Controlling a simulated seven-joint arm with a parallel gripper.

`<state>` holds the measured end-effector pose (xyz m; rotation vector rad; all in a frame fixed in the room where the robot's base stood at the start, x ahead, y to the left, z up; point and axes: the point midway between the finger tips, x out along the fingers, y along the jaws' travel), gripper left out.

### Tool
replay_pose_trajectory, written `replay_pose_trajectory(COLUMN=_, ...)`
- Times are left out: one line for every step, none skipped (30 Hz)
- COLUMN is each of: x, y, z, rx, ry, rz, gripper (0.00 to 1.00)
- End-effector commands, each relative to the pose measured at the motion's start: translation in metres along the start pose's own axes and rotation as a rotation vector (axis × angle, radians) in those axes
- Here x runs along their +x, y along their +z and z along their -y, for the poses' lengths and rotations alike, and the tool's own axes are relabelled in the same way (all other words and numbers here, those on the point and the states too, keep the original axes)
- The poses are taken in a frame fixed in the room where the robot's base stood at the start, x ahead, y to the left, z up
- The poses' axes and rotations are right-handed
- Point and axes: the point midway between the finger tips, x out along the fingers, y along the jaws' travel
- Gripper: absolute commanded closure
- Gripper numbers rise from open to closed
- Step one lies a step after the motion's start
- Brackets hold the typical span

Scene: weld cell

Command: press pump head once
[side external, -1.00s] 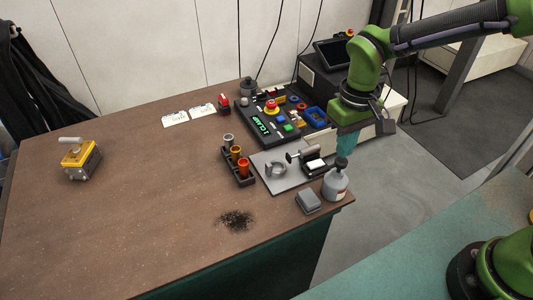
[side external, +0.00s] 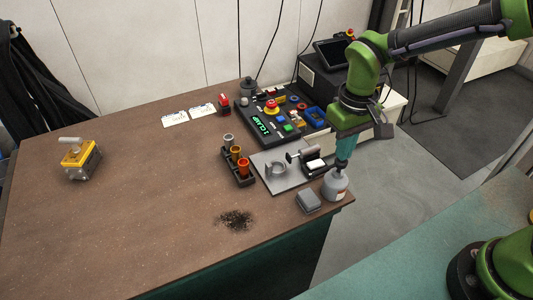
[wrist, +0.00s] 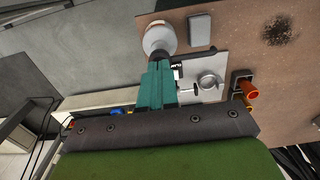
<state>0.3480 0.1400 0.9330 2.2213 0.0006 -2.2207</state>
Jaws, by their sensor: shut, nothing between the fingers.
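The pump bottle (side external: 335,186) is a grey-white bottle with a dark pump head, upright at the table's right front corner. It also shows in the wrist view (wrist: 158,38) at top centre. My gripper (side external: 342,166) has teal fingers, shut and empty, pointing down directly over the bottle top. In the wrist view the fingertips (wrist: 159,62) overlap the pump head's place and hide most of it. The fingers appear to touch the head; how far it is pressed down cannot be told exactly.
A grey block (side external: 308,201) lies just left of the bottle. A metal plate with a clamp (side external: 283,187) and a rack of coloured cups (side external: 238,168) stand behind. A control panel (side external: 267,125) is farther back. The table's right edge is close to the bottle.

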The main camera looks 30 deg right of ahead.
Motion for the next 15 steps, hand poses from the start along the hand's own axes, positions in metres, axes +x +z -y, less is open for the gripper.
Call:
replay_pose_trajectory(x=0.002, y=0.000, z=0.000, rx=0.000, ry=0.000, rz=0.002, gripper=1.00)
replay_pose_trajectory(x=0.003, y=0.001, z=0.000, rx=0.001, ry=0.000, rz=0.002, gripper=1.00)
replay_pose_trajectory(x=0.005, y=0.001, z=0.000, rx=0.001, ry=0.000, rz=0.002, gripper=1.00)
replay_pose_trajectory(x=0.006, y=0.001, z=0.000, rx=0.001, ry=0.000, rz=0.002, gripper=1.00)
replay_pose_trajectory(x=0.007, y=0.001, z=0.000, rx=0.001, ry=0.000, rz=0.002, gripper=1.00)
replay_pose_trajectory(x=0.008, y=0.000, z=0.000, rx=0.001, ry=0.000, rz=0.002, gripper=1.00)
replay_pose_trajectory(x=0.009, y=0.001, z=0.000, rx=0.001, ry=0.000, rz=0.002, gripper=1.00)
replay_pose_trajectory(x=0.010, y=0.001, z=0.000, rx=0.001, ry=0.000, rz=0.002, gripper=1.00)
replay_pose_trajectory(x=0.012, y=0.001, z=0.000, rx=0.002, ry=0.000, rz=0.002, gripper=1.00)
replay_pose_trajectory(x=0.013, y=0.001, z=0.000, rx=0.002, ry=0.000, rz=0.003, gripper=1.00)
replay_pose_trajectory(x=0.014, y=0.001, z=0.000, rx=0.002, ry=0.000, rz=0.002, gripper=1.00)
replay_pose_trajectory(x=0.015, y=0.001, z=0.000, rx=0.001, ry=0.000, rz=0.002, gripper=1.00)
replay_pose_trajectory(x=0.017, y=0.000, z=0.000, rx=0.001, ry=0.000, rz=0.002, gripper=1.00)
replay_pose_trajectory(x=0.018, y=0.000, z=0.000, rx=0.001, ry=0.000, rz=0.002, gripper=1.00)
replay_pose_trajectory(x=0.019, y=0.000, z=0.000, rx=0.001, ry=0.000, rz=0.002, gripper=1.00)
